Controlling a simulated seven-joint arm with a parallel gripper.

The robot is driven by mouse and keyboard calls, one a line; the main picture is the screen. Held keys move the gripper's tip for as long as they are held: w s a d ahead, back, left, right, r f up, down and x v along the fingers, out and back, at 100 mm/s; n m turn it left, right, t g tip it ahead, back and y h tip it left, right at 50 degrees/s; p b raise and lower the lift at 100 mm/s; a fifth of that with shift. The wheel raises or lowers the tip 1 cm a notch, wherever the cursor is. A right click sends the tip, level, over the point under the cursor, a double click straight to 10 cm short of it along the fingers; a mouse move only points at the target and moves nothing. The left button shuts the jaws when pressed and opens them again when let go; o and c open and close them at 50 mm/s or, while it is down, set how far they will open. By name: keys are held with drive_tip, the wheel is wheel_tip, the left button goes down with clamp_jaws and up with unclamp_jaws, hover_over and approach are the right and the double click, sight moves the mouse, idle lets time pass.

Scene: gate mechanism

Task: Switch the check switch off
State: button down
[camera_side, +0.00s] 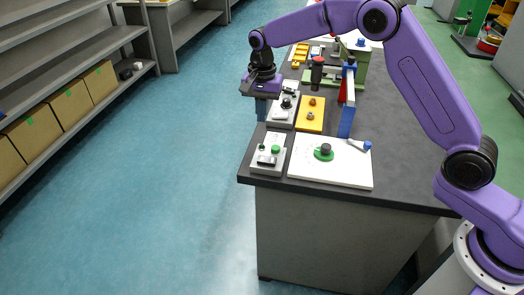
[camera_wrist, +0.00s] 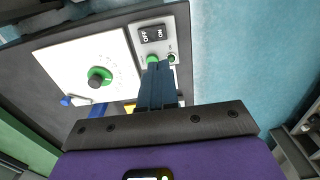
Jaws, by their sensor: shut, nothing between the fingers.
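A light grey switch box (camera_side: 256,165) stands at the table's front left corner. It carries a black rocker switch (camera_side: 267,160) and a green knob or button (camera_side: 276,149). In the wrist view the rocker (camera_wrist: 152,33) is marked OFF and ON; I cannot tell which side is pressed. A green part (camera_wrist: 152,59) and a smaller dark green one (camera_wrist: 171,57) sit beside it, close to my fingertips in the picture. My gripper (camera_side: 261,119) is shut and empty, pointing down near the table's left edge, behind this box. In the wrist view my gripper (camera_wrist: 158,66) shows its blue fingers together.
A white plate (camera_side: 335,172) with a green-based dial (camera_side: 324,152) and a blue-tipped lever (camera_side: 366,146) lies right of the box. Behind are a second grey box (camera_side: 280,112), a yellow block (camera_side: 304,121) and a tall blue and red post (camera_side: 347,105).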

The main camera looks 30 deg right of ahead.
sight(263, 158)
wheel_tip(263, 158, down, 14)
idle(0.7)
drive_tip(key=shift+f, duration=0.2)
idle(0.3)
drive_tip(key=shift+d, duration=0.1)
drive_tip(key=shift+s+d+r, duration=0.3)
drive_tip(key=shift+s+d, duration=0.15)
drive_tip(key=shift+s, duration=0.05)
idle(0.3)
